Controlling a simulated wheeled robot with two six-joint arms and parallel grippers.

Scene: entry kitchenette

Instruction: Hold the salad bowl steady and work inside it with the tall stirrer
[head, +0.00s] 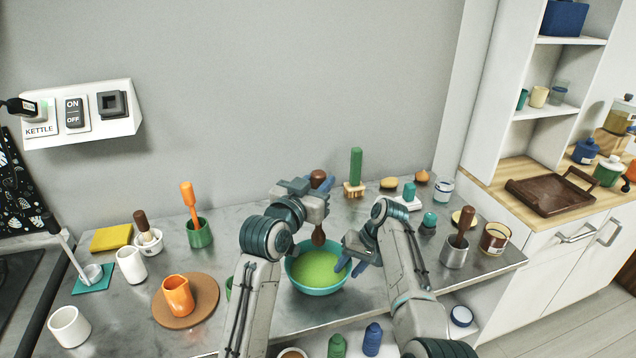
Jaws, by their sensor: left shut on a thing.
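The teal salad bowl (318,289), with green contents, stands on the grey counter in front of me. My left gripper (319,188) is above the bowl's far side, shut on the dark brown tall stirrer (318,237). The stirrer is roughly upright; its top shows above the jaws and its lower end is over the far inside of the bowl. I cannot tell if it touches the contents. My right gripper (351,267) is at the bowl's right rim, its blue fingers apart, one over the inside and one outside. No firm grip on the rim is visible.
An orange jug (178,296) on a round board (205,300) and white cups stand left. A green brush (355,166) stands behind the bowl. A metal pot (454,254) with a brown-handled tool and a jar (494,239) stand right. My forearms hide the counter beside the bowl.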

